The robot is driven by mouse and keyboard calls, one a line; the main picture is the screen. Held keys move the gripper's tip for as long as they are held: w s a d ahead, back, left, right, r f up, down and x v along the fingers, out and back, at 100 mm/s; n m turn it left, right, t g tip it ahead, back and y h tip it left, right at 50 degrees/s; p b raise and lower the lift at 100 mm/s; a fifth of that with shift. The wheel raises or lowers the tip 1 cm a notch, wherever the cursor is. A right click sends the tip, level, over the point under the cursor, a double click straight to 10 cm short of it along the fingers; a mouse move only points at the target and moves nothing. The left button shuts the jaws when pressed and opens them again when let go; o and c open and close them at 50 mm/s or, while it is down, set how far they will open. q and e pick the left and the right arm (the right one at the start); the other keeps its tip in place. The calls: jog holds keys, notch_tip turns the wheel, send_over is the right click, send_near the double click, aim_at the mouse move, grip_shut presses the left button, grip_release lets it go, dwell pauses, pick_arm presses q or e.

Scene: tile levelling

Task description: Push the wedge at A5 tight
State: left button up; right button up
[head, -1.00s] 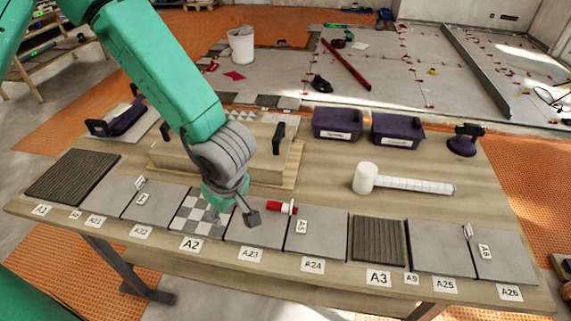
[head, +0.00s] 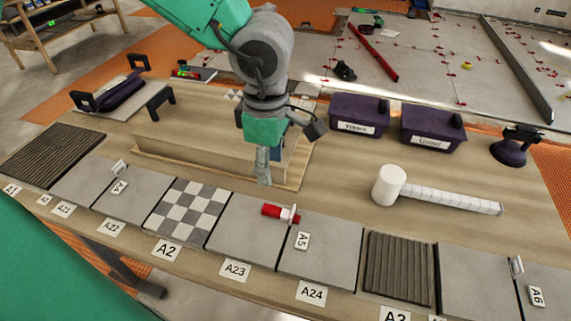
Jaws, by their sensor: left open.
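The wedge at A5 is red (head: 272,211). It lies at the seam between the grey tiles over A23 (head: 238,222) and A24 (head: 321,243), with its right end at a white clip (head: 290,214). The A5 label (head: 302,240) lies just in front, on the A24 tile. My left gripper (head: 290,157) is open and empty. It hangs above and behind the wedge, fingers spread, apart from it. How far the wedge sits in the clip is hard to tell. My right gripper is not in view.
A white-headed mallet (head: 390,186) lies right of the wedge. Two purple bins (head: 358,115) and a suction cup (head: 514,148) stand at the back. A wooden board (head: 190,148) with a dark handle is behind the tiles. Other clips stand at A4 (head: 120,168) and A6 (head: 516,266).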

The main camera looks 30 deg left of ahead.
pick_arm(q)
jog(key=f, duration=0.1)
jog(key=b, duration=0.3)
send_near(281, 212)
jog(key=shift+s+d+f, duration=0.15)
jog(key=shift+d+f, duration=0.2)
jog(key=shift+d, duration=0.05)
jog(key=f, duration=0.2)
jog(key=a+f+b, duration=0.1)
jog(key=f, duration=0.2)
jog(key=a+f+b, duration=0.1)
jog(key=f, duration=0.1)
jog(key=shift+f, duration=0.25)
jog(key=shift+d+f+b, duration=0.15)
jog(key=shift+f+b, duration=0.15)
jog(key=shift+f, duration=0.05)
jog(key=shift+d+f, duration=0.15)
jog(key=shift+d, duration=0.5)
jog(key=shift+a+f, duration=0.1)
jog(key=shift+a, duration=0.35)
grip_shut()
jog(key=c, duration=0.7)
grip_release()
jog(key=shift+a, duration=0.1)
grip_shut()
jog(key=shift+d, duration=0.35)
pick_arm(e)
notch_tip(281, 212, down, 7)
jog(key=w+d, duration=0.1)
